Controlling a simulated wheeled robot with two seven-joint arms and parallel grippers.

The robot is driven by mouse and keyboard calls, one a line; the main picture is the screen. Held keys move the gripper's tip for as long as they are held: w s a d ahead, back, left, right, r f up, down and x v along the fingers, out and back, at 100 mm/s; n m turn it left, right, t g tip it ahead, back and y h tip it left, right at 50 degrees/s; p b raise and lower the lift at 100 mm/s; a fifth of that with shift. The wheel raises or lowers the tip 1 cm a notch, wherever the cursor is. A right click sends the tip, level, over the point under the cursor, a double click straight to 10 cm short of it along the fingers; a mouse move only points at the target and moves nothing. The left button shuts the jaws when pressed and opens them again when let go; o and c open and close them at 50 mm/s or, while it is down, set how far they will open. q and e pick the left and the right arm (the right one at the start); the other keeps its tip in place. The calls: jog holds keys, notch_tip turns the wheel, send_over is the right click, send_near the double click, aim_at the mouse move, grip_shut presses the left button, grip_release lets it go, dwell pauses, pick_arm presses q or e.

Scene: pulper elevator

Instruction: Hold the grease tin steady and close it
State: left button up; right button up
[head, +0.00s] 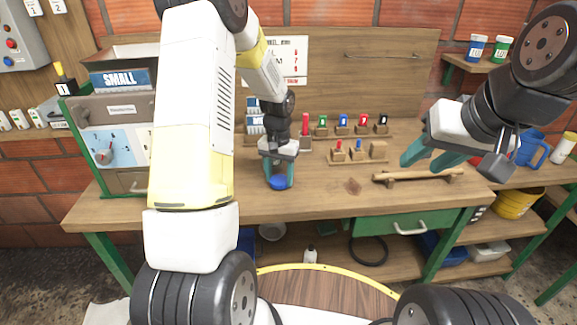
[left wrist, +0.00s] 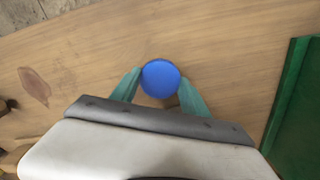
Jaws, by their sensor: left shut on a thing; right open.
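A small round thing with a blue top, which I take to be the grease tin (head: 278,183), stands on the wooden bench in front of my left arm. My left gripper (head: 279,176) comes down from above and is shut on it, one green finger on each side. In the left wrist view the round blue top of the tin (left wrist: 160,78) sits between the fingertips of my left gripper (left wrist: 160,84). The tin's sides are mostly hidden, and I cannot tell how the top is seated. My right gripper (head: 428,157) is open and empty, above the bench at the right.
A wooden bar on rests (head: 420,176) lies on the bench (head: 330,205) below my right gripper. Small racks with coloured pieces (head: 357,151) stand behind. A dark stain (head: 353,186) marks the bench right of the tin. A cabinet (head: 120,125) stands at the left.

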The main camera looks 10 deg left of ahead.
aim_at(281, 182)
pick_arm(q)
notch_tip(281, 182, up, 2)
jog(key=shift+r, duration=0.2)
jog(key=shift+s+d+r, duration=0.2)
jog(key=shift+s+d, duration=0.15)
jog(key=shift+s, duration=0.25)
jog(key=s+d+r, duration=0.1)
jog(key=s+d, duration=0.6)
jog(key=s, duration=0.5)
jog(key=shift+s+d+r, duration=0.15)
jog(key=shift+s+d, duration=0.1)
jog(key=shift+d, duration=0.1)
